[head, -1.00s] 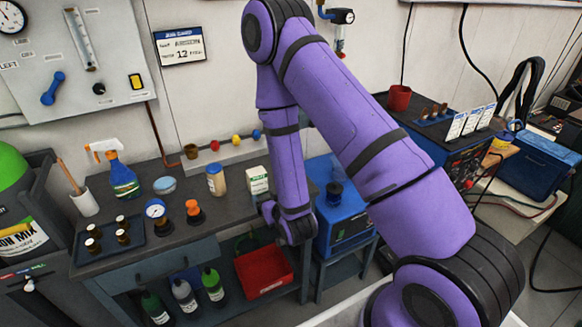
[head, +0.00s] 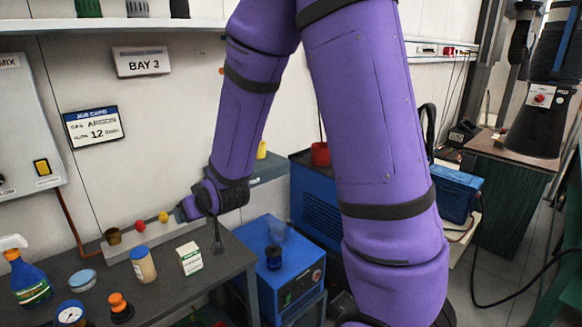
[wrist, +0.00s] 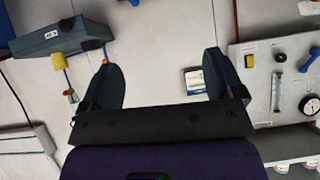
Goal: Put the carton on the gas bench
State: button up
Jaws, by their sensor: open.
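The white and green carton (head: 190,258) stands upright on the dark grey bench (head: 215,275) at the left in the head view. No label shows which bench is the gas bench. My gripper (head: 218,240) is just right of the carton and a little above it in that view, partly hidden by my wrist. In the wrist view my gripper (wrist: 160,80) has its fingers wide apart, with nothing between them but the wall and a card behind. The carton does not show in the wrist view.
Near the carton stand a jar (head: 143,265), a blue tin (head: 82,280), an orange-topped item (head: 120,308) and a spray bottle (head: 29,280). A rail with coloured knobs (head: 150,235) lies behind. A blue machine (head: 275,265) stands right of the bench.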

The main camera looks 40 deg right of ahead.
jog(key=s+d+r+g, duration=0.2)
jog(key=s+r, duration=0.8)
jog(key=r, duration=0.2)
jog(key=s+d+r+g, duration=0.1)
jog(key=s+r, duration=0.2)
jog(key=s, duration=0.6)
jog(key=s+d+r+g, duration=0.1)
jog(key=s+r, duration=0.3)
jog(key=s, duration=0.5)
jog(key=shift+d+g+h, duration=0.3)
jog(key=shift+d+g, duration=0.1)
jog(key=shift+g, duration=0.3)
jog(key=shift+r, duration=0.1)
